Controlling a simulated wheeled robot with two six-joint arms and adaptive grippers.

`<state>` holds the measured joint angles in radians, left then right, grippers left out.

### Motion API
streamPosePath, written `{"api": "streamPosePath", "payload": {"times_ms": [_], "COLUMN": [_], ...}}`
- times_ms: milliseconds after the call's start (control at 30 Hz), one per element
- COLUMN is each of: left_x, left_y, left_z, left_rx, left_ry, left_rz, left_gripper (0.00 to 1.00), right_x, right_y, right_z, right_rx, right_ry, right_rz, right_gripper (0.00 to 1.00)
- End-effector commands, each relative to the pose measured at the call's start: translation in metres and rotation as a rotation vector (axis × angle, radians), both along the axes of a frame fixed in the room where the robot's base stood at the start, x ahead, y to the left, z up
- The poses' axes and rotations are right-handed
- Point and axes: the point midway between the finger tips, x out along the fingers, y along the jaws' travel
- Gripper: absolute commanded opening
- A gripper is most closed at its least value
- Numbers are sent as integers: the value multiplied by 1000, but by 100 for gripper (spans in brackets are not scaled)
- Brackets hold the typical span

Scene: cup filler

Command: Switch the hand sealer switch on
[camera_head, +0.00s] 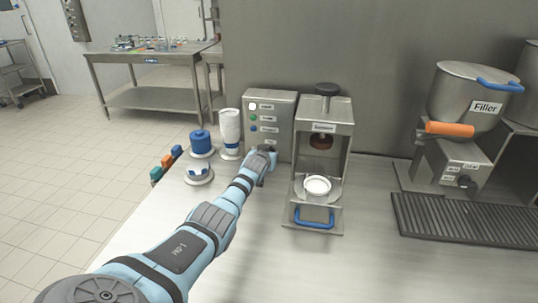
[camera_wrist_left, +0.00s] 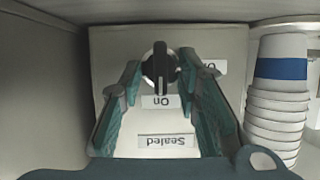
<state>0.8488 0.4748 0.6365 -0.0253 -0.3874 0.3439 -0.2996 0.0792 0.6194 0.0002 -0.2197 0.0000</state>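The hand sealer (camera_head: 322,150) is a steel stand with a black top knob, a round seat holding a white ring-like piece, and a blue handle. A steel control box (camera_head: 270,108) with indicator lights stands left of it. My left gripper (camera_head: 268,154) is at the box's lower front. Its fingers (camera_wrist_left: 160,62) are open on either side of the switch, with small gaps. My right gripper is out of view.
A stack of cups (camera_wrist_left: 278,95), a blue-topped container (camera_head: 201,142) and a small white holder (camera_head: 198,173) are left of the box. The filler (camera_head: 470,95) and a drip grate (camera_head: 465,218) stand at right. The front counter right of my arm is clear.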

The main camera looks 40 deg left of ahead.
Motion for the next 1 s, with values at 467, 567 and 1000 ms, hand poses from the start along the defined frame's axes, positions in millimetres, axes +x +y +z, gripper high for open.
{"api": "streamPosePath", "payload": {"times_ms": [467, 567, 1000], "left_x": [-48, -67, -96], "left_y": [-26, -37, -55], "left_z": [21, 30, 45], "left_rx": [4, 4, -1], "left_ry": [3, 3, 2], "left_rz": [-2, -1, 0], "left_gripper": [30, 30, 30], "right_x": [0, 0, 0], "right_y": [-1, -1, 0], "right_z": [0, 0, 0], "right_rx": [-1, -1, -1], "right_ry": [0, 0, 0], "right_rz": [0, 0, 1], "right_gripper": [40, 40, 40]}}
